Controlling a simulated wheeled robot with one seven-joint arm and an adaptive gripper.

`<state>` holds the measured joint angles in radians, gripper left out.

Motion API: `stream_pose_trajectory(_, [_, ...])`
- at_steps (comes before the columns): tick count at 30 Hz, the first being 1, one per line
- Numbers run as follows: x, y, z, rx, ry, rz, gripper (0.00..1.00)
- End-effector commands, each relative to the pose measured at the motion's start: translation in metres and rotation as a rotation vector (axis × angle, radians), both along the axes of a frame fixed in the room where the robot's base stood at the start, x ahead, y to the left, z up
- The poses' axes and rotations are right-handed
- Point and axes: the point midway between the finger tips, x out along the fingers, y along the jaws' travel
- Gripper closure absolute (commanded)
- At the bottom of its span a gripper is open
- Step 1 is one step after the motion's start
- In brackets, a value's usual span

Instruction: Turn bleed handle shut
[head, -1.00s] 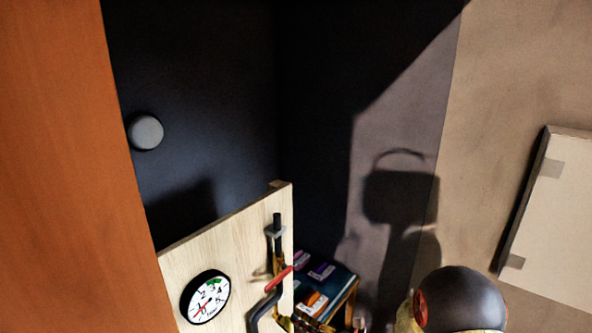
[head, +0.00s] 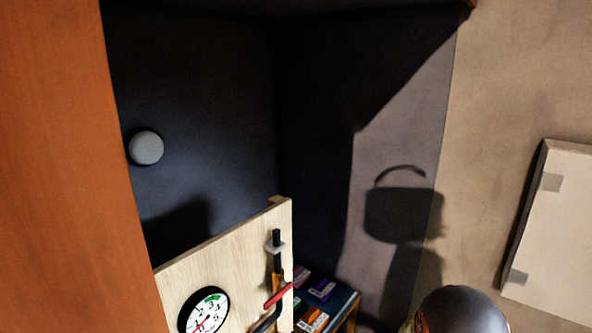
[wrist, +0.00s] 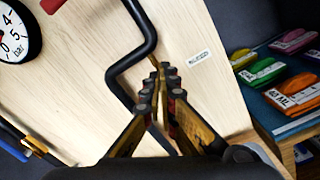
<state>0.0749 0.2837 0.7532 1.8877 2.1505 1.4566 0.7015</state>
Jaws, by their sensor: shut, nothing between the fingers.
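A red lever handle (head: 279,295), which I take for the bleed handle, sits slanted on a black pipe (head: 277,255) on the pale wooden board (head: 240,255). In the wrist view a bit of red (wrist: 52,4) shows at the top left, mostly cut off. My gripper (wrist: 158,82) is shut and empty in the wrist view, its fingertips in front of the bent black pipe (wrist: 128,62). I cannot tell whether they touch it. The gripper does not show in the head view.
A round gauge (head: 204,312) is mounted left of the handle; it also shows in the wrist view (wrist: 14,36). A small label (wrist: 199,58) is on the board. Coloured packs (wrist: 264,72) lie on a shelf (wrist: 262,108) at the right. An orange panel (head: 65,170) stands at the left.

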Motion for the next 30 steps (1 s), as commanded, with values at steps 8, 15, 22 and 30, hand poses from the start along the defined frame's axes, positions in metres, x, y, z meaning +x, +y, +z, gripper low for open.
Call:
stream_pose_trajectory(8, [0.000, 0.004, -0.003, -0.005, 0.005, 0.010, 1.00])
stream_pose_trajectory(15, [0.003, 0.001, -0.006, -0.006, 0.007, 0.010, 1.00])
stream_pose_trajectory(22, [0.008, -0.004, -0.008, -0.006, 0.008, 0.007, 1.00])
stream_pose_trajectory(30, [0.012, -0.010, -0.013, -0.006, 0.012, 0.003, 1.00])
